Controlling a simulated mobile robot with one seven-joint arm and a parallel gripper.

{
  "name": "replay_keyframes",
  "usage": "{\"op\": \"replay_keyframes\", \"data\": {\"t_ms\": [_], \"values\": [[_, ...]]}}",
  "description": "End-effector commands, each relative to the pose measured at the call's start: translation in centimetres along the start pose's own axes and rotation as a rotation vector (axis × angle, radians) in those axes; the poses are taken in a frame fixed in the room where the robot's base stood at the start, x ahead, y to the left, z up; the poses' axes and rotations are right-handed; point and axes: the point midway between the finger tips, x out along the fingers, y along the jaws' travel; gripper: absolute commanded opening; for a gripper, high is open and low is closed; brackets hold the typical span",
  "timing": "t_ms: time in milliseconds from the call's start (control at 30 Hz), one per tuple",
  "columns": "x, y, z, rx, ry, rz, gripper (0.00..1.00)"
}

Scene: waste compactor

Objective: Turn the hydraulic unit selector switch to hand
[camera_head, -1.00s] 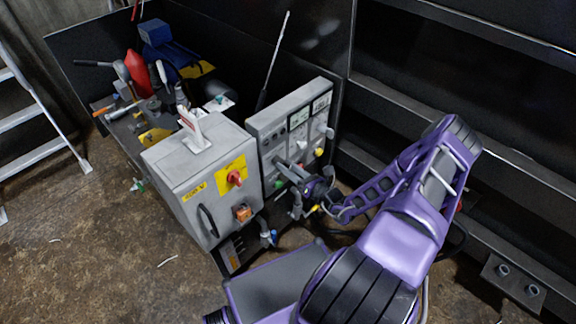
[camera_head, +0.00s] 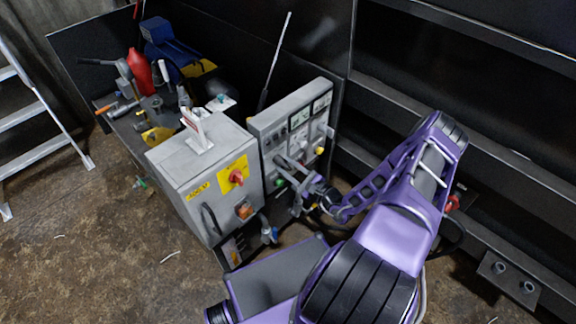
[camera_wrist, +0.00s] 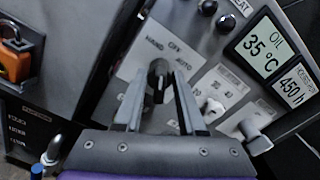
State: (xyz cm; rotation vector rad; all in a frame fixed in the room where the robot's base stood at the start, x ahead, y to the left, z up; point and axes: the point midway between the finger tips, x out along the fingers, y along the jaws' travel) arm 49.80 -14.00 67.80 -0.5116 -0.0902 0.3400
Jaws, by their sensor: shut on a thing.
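The selector switch (camera_wrist: 158,72) is a small black knob on a grey control panel (camera_head: 262,126). Around it in the wrist view is a pale label plate (camera_wrist: 133,62) with HAND at upper left, OFF at the top and AUTO to the right. My gripper (camera_wrist: 158,88) has one finger on each side of the knob and is shut on it. In the head view my gripper (camera_head: 281,161) reaches the panel's lower left, and its fingers hide the knob there. Which mark the knob points at is hard to tell.
An OIL display (camera_wrist: 264,46) and a white-grey knob (camera_wrist: 213,108) sit right of the selector. A green button (camera_head: 279,183) lies below my gripper.

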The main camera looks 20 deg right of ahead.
Motion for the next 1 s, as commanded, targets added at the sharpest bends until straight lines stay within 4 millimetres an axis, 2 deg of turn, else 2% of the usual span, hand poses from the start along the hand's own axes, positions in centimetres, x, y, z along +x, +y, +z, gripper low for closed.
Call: {"op": "replay_keyframes", "data": {"t_ms": [433, 1000], "values": [[-0.11, 0.16, -0.1, -0.243, 0.002, 0.003, 0.0], [-0.13, 0.17, -0.14, -0.285, 0.003, 0.002, 0.0]]}}
